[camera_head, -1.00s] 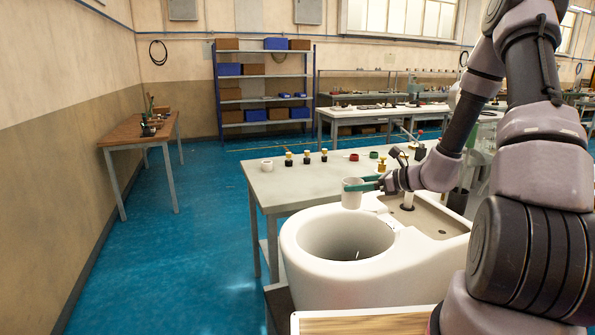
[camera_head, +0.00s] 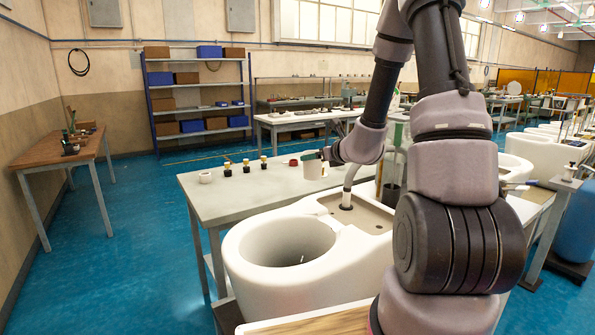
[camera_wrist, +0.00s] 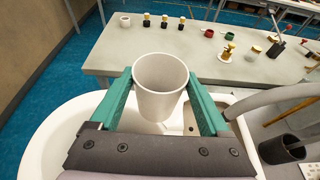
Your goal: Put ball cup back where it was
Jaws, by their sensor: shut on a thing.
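The white ball cup (camera_wrist: 158,102) is upright between the two green fingers of my gripper (camera_wrist: 160,100) in the wrist view. My gripper is shut on the cup. In the head view the cup (camera_head: 312,171) shows small, held at the tip of my gripper (camera_head: 322,158), in front of the grey-topped table (camera_head: 240,190). In the wrist view it hangs above the white toilet body, with the table (camera_wrist: 150,40) beyond it. The cup's lower part is partly hidden in the head view.
A white toilet body (camera_head: 240,245) with a round bowl stands in front of the table. A dark holder (camera_wrist: 283,150) stands at the wrist view's right. The table's near edge is bare.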

